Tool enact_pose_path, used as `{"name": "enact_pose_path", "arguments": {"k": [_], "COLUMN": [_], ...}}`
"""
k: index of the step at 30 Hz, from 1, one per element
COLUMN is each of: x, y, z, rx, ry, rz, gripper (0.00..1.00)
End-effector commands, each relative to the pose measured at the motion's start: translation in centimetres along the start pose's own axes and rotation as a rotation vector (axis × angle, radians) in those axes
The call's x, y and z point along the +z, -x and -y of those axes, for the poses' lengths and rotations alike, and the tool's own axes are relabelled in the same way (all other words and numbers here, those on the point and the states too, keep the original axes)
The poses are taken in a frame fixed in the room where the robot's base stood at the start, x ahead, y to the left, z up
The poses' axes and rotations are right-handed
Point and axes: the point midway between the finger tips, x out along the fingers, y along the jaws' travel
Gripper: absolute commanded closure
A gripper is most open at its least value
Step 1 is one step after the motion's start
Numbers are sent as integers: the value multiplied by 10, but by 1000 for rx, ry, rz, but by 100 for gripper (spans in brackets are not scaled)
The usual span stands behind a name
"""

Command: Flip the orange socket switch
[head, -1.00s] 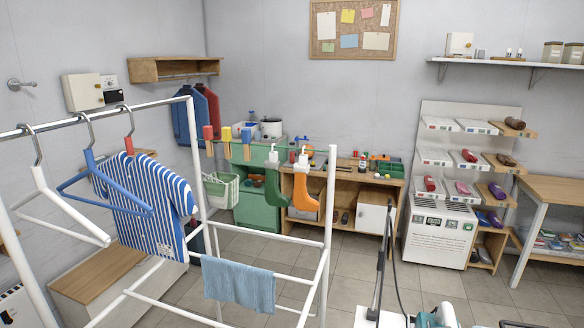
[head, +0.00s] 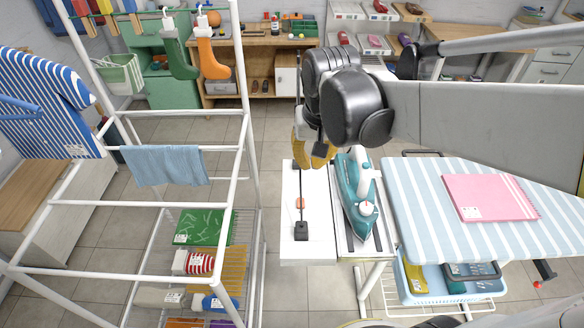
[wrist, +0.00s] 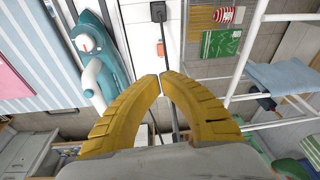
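The orange socket switch (head: 300,203) is a small orange piece on a white board (head: 291,250) beside the iron. A black plug (head: 301,231) sits below it on the board, with a dark cord running up past the switch. The plug also shows at the top of the wrist view (wrist: 158,12). My gripper (head: 318,163) has yellow fingers and hangs over the far end of the board, apart from the switch. In the wrist view my gripper's fingertips (wrist: 160,78) come together with nothing between them. My arm partly hides the far end of the board.
A teal iron (head: 357,195) stands just right of the board. A striped ironing board (head: 420,215) carries a pink folded cloth (head: 490,197). A white drying rack (head: 238,120) with a blue towel (head: 167,165) stands to the left. Open floor lies behind the board.

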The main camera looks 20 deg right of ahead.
Motion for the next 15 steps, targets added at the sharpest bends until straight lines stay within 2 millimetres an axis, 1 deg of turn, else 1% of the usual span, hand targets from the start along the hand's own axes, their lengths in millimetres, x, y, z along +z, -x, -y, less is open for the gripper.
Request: {"name": "enact_pose_path", "arguments": {"k": [1, 6, 10, 15], "x": [-10, -29, -37, -40], "y": [-7, -32, -46, -54], "z": [1, 2, 3, 3], "rx": [7, 31, 44, 52], "ry": [-18, -69, -94, -109], "rz": [32, 131, 178, 204], "gripper": [100, 100, 100, 100]}}
